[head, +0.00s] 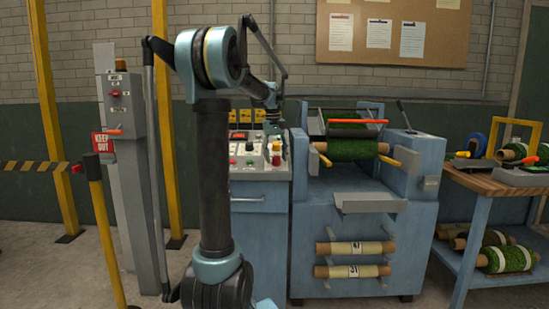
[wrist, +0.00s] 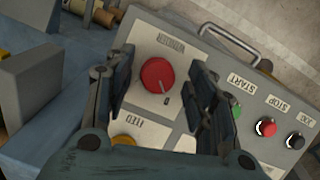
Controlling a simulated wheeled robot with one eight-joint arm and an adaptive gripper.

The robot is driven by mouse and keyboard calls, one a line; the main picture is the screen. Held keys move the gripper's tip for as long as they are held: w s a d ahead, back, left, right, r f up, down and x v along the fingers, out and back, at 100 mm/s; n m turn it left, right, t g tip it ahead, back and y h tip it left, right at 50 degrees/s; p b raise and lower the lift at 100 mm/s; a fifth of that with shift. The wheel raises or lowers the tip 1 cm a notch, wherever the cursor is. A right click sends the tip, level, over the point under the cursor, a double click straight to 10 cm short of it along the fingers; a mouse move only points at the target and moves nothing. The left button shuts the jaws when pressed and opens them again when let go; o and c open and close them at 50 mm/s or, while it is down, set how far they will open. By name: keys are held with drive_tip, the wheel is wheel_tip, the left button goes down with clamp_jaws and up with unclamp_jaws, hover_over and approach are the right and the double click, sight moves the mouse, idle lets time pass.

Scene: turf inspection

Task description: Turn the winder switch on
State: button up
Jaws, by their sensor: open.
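The winder switch is a round red knob (wrist: 157,74) on a pale plate in the wrist view. Its label appears upside down above it, and its light pointer line aims down toward the 0 mark. My gripper (wrist: 162,78) is open, with one finger left of the knob and one right of it. Both fingers look apart from the knob; their height above the panel is hard to tell. In the head view my gripper (head: 272,126) is over the right side of the control panel (head: 240,170), partly covering it.
In the wrist view a yellow knob (wrist: 124,141) marked FEED is partly hidden by my gripper. A green start button (wrist: 236,111), red stop button (wrist: 266,127) and black button (wrist: 295,140) lie to the right. A metal handle (wrist: 229,42) rises at the panel's edge. The turf machine (head: 365,220) stands right of the panel.

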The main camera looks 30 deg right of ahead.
drive_tip(key=shift+c, duration=0.6)
drive_tip(key=c, duration=0.9)
drive_tip(key=shift+c, duration=0.2)
drive_tip(key=shift+m, duration=0.3)
drive_tip(key=m+y, duration=0.1)
drive_tip(key=m, duration=0.3)
drive_tip(key=shift+t, duration=0.4)
drive_tip(key=m+t+y, duration=0.1)
drive_tip(key=m, duration=0.5)
drive_tip(key=m+t, duration=0.1)
drive_tip(key=m, duration=0.1)
drive_tip(key=shift+s+m+t+y, duration=0.1)
drive_tip(key=shift+m+t+y, duration=0.2)
drive_tip(key=shift+y, duration=0.1)
drive_tip(key=shift+m+t, duration=0.6)
drive_tip(key=shift+m, duration=1.3)
